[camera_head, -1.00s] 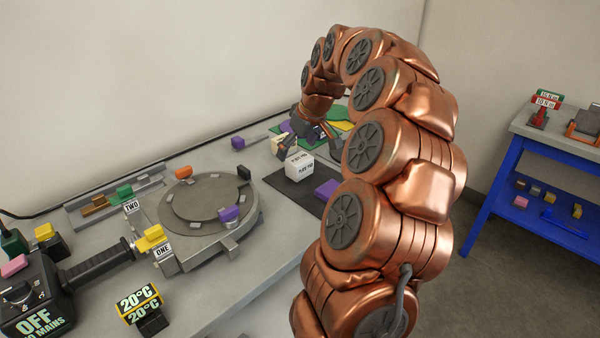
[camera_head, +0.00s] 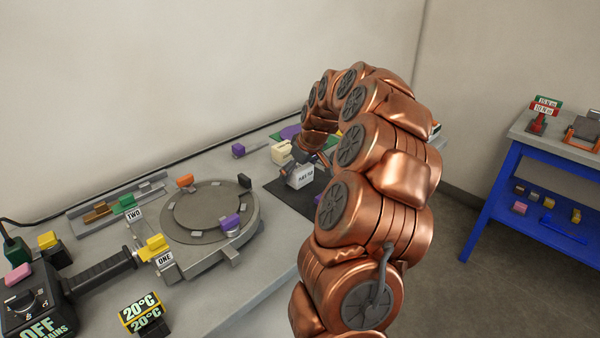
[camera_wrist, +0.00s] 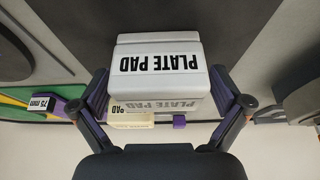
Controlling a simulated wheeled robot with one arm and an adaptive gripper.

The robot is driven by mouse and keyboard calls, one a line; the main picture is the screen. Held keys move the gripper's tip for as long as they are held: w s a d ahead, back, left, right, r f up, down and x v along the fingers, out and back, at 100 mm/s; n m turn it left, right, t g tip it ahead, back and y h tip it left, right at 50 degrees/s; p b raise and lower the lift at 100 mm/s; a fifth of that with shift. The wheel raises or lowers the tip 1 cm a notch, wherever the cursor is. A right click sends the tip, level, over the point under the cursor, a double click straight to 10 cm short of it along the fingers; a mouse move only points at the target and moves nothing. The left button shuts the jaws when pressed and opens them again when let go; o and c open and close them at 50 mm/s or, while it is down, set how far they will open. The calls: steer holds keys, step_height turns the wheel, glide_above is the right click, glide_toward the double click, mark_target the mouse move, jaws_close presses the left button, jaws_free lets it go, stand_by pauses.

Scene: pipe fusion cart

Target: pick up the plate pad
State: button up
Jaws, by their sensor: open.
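The plate pad (camera_head: 301,177) is a white block with black "PLATE PAD" lettering, standing on a dark mat (camera_head: 284,199) on the bench. In the wrist view the plate pad (camera_wrist: 160,75) sits between my two fingers, upside down in the picture. My gripper (camera_head: 305,160) is over the pad in the head view, partly hidden by my own arm.
A cream block (camera_head: 281,152) stands just behind the pad, and a small purple block (camera_head: 238,150) is farther left. A round heater plate (camera_head: 205,209) with coloured tabs lies to the left. A blue side table (camera_head: 520,190) stands at the right.

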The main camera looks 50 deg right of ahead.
mark_target(297, 164)
steer(key=shift+c, duration=0.2)
steer(key=c, duration=1.2)
steer(key=shift+o, duration=0.2)
steer(key=shift+r+b, duration=0.45)
steer(key=shift+r, duration=1.3)
steer(key=s+a+b, duration=0.1)
steer(key=s+a, duration=0.2)
steer(key=s+a+r, duration=0.1)
steer(key=s+a, duration=0.3)
steer(key=s+a+b, duration=0.1)
steer(key=s+a, duration=0.3)
steer(key=shift+s+a+r+b, duration=0.1)
steer(key=shift+a+r+b, duration=0.15)
steer(key=shift+r+b, duration=0.1)
